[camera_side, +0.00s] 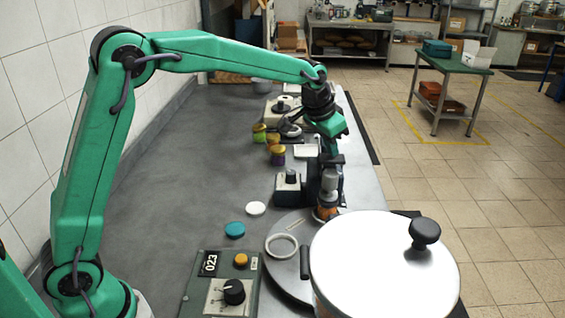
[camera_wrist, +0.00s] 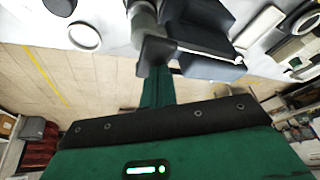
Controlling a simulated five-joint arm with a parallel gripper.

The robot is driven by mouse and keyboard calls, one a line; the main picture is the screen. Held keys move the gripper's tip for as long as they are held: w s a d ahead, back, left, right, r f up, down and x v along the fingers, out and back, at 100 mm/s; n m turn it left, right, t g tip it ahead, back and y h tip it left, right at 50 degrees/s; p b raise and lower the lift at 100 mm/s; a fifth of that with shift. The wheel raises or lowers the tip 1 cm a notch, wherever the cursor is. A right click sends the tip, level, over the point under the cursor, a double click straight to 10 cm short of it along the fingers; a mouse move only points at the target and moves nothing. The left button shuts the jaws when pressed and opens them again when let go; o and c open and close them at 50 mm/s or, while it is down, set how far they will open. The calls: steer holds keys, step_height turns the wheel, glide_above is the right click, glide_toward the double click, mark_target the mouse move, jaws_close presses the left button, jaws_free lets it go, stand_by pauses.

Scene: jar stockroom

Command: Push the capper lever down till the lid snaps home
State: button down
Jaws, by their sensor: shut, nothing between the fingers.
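The capper (camera_side: 329,182) stands at the bench's right side in the side view, a dark upright body with a grey cylinder in front. An orange-brown jar (camera_side: 325,213) shows beneath the cylinder; its lid cannot be made out. My gripper (camera_side: 331,152) is shut and empty, pointing down at the capper's top. The dark lever cannot be clearly told from the fingers there, nor whether they touch. In the wrist view the capper (camera_wrist: 205,35) is at the top centre, and my gripper (camera_wrist: 155,70) reaches up to a dark piece by it.
A large lidded pot (camera_side: 385,265) fills the front right. A control box (camera_side: 220,285) with a knob, a teal lid (camera_side: 235,230), a white lid (camera_side: 256,208) and a white ring (camera_side: 282,246) lie nearer. Several small jars (camera_side: 275,145) stand behind. The bench's left is clear.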

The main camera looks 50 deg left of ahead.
steer(key=shift+r, duration=2.15)
step_height(320, 180, up, 5)
stand_by(0.6)
steer(key=shift+s, duration=0.15)
